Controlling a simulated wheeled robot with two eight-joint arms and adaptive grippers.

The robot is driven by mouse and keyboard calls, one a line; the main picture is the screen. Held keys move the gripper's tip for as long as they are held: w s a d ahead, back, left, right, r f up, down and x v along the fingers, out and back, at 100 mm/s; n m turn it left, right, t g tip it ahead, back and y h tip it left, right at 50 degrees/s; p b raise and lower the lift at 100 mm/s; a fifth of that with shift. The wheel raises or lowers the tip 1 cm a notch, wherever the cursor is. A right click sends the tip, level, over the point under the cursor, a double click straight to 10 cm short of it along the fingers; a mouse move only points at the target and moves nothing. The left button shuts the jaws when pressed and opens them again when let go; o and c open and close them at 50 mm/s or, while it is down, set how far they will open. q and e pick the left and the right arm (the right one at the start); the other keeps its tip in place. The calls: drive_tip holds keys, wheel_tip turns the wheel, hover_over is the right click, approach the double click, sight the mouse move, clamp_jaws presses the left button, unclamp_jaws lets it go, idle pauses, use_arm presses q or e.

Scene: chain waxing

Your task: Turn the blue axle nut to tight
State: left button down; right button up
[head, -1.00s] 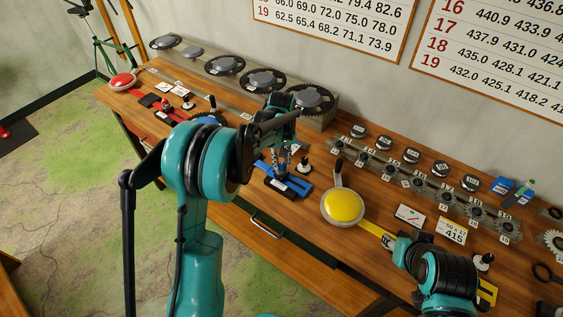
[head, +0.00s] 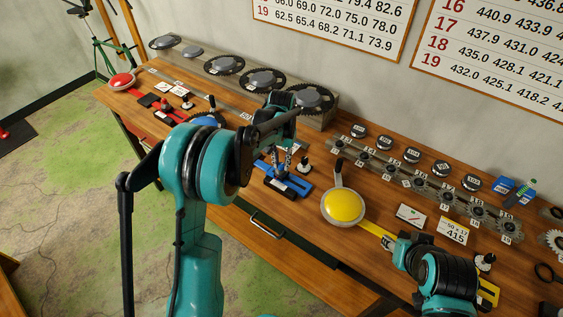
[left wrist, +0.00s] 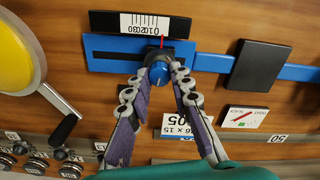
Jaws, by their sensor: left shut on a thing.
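The blue axle nut (left wrist: 159,72) sits in a dark round mount on the blue fixture (left wrist: 210,62), in the middle of the left wrist view. My left gripper (left wrist: 160,80) is shut on it, with one grey finger on each side. A red pointer (left wrist: 162,43) stands by the white scale (left wrist: 150,24), around the 20 to 30 marks. In the head view the blue fixture (head: 291,184) is on the bench, with my left gripper (head: 281,166) coming down on it. The nut is hidden there. My right arm is at the lower right; its fingers are not clear.
A yellow round pad (head: 343,205) with a dark handle lies right of the blue fixture. A black block (left wrist: 259,65) sits on the fixture's bar. A card (left wrist: 244,117) lies close by. Chainrings (head: 262,80) stand along the back, and labelled pucks (head: 411,155) to the right.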

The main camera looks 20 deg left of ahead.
sight(282, 164)
idle(0.3)
use_arm(q)
drive_tip(key=c, duration=1.3)
unclamp_jaws()
drive_tip(key=shift+c, duration=0.2)
wheel_tip(282, 164, up, 12)
